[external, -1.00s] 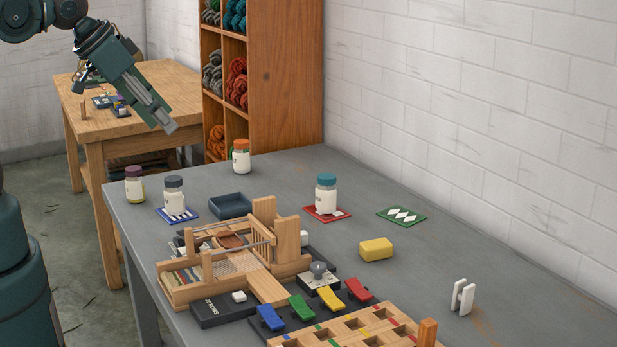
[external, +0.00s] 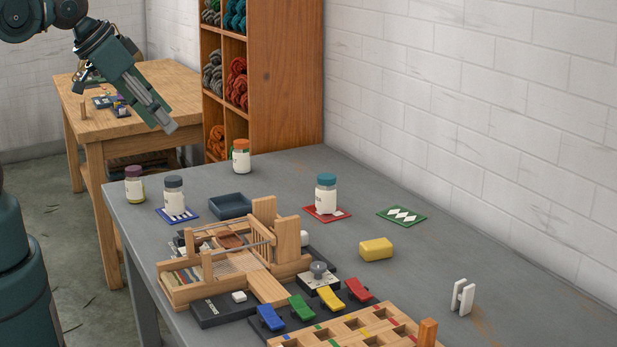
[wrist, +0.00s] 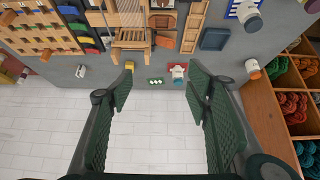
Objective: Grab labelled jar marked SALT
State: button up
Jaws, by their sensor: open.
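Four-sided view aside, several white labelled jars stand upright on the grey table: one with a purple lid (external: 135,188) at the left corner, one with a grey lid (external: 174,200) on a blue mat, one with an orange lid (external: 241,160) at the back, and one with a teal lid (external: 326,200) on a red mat. Their label words are too small to read, so I cannot tell which says SALT. My gripper (external: 168,124) is open and empty, high above the table's far left.
A wooden loom (external: 230,260), blue tray (external: 230,206), yellow block (external: 376,249) and slotted wooden board (external: 355,328) occupy the table. A green mat (external: 402,216) lies flat and bare of jars. A wool shelf (external: 285,80) stands behind. The table's right side is mostly clear.

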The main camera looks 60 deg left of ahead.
aim_at(241, 141)
jog(key=shift+o, duration=0.5)
jog(key=shift+w, duration=0.1)
jog(key=w+a+n+g+y, duration=0.15)
jog(key=w+a+n, duration=0.35)
jog(key=w+a, duration=0.6)
jog(key=w+a+n+g+h, duration=0.1)
jog(key=w+a+n+g, duration=0.2)
jog(key=w+a+n, duration=0.75)
jog(key=w+a+f+n+g, duration=0.1)
jog(key=w+a+f, duration=0.4)
jog(key=a+f, duration=0.2)
jog(key=w+a+f+n, duration=0.2)
jog(key=w+a+f, duration=0.3)
jog(key=a+f, duration=0.3)
jog(key=w+a+f+n+g, duration=0.1)
jog(key=w+a+f, duration=0.4)
jog(key=a+f, duration=0.3)
jog(key=shift+w+a+f+g, duration=0.1)
jog(key=shift+a+f+g, duration=0.1)
jog(key=shift+a, duration=0.55)
jog(key=shift+w+a+f+g, duration=0.1)
jog(key=shift+a+g, duration=0.05)
jog(key=shift+a, duration=0.55)
jog(key=shift+a+f+n, duration=0.2)
jog(key=shift+f+n, duration=0.05)
jog(key=shift+f, duration=1.3)
